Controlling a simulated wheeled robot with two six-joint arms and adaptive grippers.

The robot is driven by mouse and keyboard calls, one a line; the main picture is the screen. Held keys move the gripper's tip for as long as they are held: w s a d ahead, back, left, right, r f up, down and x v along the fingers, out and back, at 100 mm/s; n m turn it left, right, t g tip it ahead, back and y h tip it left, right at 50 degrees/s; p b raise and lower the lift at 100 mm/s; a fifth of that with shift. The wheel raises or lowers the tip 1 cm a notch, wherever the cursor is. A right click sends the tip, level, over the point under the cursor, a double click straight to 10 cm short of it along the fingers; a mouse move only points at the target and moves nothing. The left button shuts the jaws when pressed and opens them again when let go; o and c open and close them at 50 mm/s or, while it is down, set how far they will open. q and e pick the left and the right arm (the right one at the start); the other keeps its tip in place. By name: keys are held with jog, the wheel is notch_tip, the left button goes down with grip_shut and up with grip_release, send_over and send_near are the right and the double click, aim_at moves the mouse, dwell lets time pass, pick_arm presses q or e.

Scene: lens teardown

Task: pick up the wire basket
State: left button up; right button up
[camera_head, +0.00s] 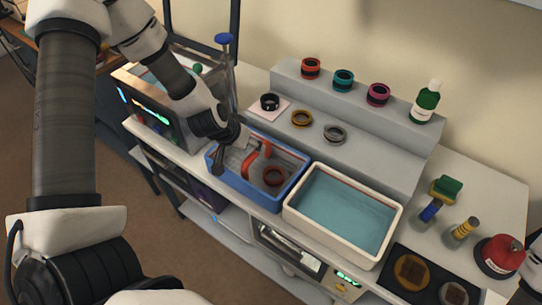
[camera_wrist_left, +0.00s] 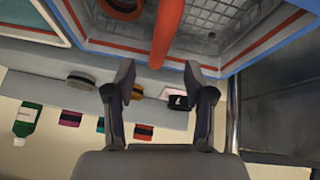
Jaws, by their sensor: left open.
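The wire basket (camera_wrist_left: 212,16) sits inside a blue bin (camera_head: 219,181) in the head view, with a red ring (camera_head: 273,176) in it. Its red handle (camera_head: 250,164) rises above the mesh. My left gripper (camera_head: 231,155) is over the left part of the bin, pointing down and partly covering the basket. In the left wrist view the gripper (camera_wrist_left: 158,74) is open and empty. The red handle (camera_wrist_left: 167,30) runs down toward the gap between its fingertips. I cannot tell whether a finger touches it.
A white tub (camera_head: 293,208) of blue liquid stands right of the bin. A lit machine (camera_head: 150,110) stands to the left. A grey stepped shelf (camera_head: 375,155) behind holds several coloured rings and a green bottle (camera_head: 425,103). A red container (camera_head: 500,256) stands at far right.

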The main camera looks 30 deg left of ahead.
aim_at(254, 152)
pick_arm(q)
jog(key=shift+d+f, duration=0.15)
jog(key=shift+f, duration=0.55)
jog(key=b+x, duration=0.1)
jog(key=x, duration=0.3)
jog(key=shift+f, duration=0.3)
jog(key=shift+s+r, duration=0.1)
jog(key=shift+r, duration=0.05)
jog(key=shift+c, duration=0.7)
jog(key=shift+s+r, duration=0.1)
jog(key=shift+s, duration=0.1)
grip_shut()
